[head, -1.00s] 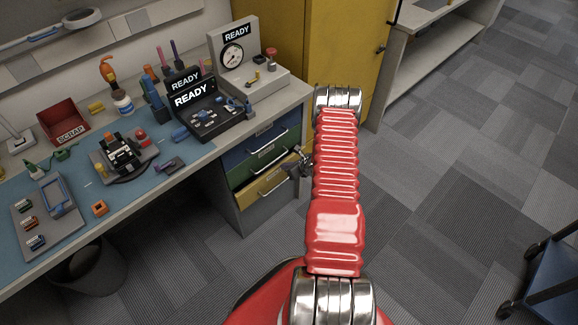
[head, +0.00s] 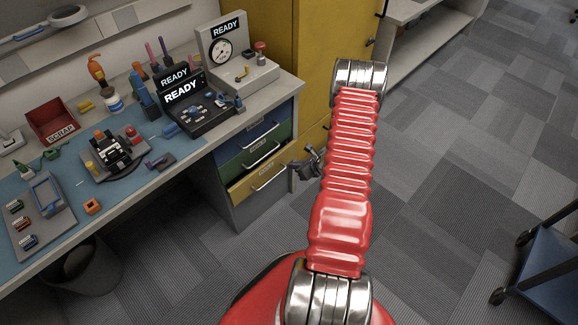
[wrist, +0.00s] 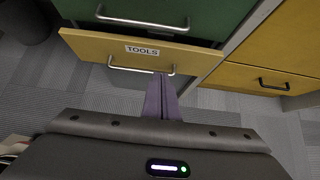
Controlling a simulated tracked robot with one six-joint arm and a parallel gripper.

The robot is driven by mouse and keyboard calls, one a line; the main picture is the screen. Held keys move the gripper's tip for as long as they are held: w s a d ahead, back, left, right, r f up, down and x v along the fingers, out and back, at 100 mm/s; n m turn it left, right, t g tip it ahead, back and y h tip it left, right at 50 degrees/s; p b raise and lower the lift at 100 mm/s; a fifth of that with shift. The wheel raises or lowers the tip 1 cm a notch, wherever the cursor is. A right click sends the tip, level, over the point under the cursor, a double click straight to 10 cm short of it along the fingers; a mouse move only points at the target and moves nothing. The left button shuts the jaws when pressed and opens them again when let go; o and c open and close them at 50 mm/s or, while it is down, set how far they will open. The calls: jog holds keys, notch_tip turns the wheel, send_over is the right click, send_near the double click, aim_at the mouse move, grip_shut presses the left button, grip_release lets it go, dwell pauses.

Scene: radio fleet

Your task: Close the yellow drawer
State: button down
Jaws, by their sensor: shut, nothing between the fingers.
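The yellow drawer (head: 262,180) is the lowest of the three drawers under the right end of the bench. In the wrist view its front (wrist: 95,46), labelled TOOLS, stands out a little beyond the green drawer, with a dark gap behind its top edge. Its silver bar handle (wrist: 140,71) is on the front. My gripper (head: 303,166) is just right of the drawer front in the head view. In the wrist view my gripper (wrist: 161,78) is shut and empty, its tips by the handle's right part; I cannot tell whether they touch.
The green drawer (head: 255,152) and blue drawer (head: 258,132) above look closed. A yellow cabinet (head: 320,60) stands right of the bench. A black bin (head: 92,270) is under the bench. A blue cart (head: 545,265) is at far right. Carpet between is clear.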

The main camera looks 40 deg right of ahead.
jog(key=shift+v, duration=1.1)
jog(key=c, duration=2.5)
grip_release()
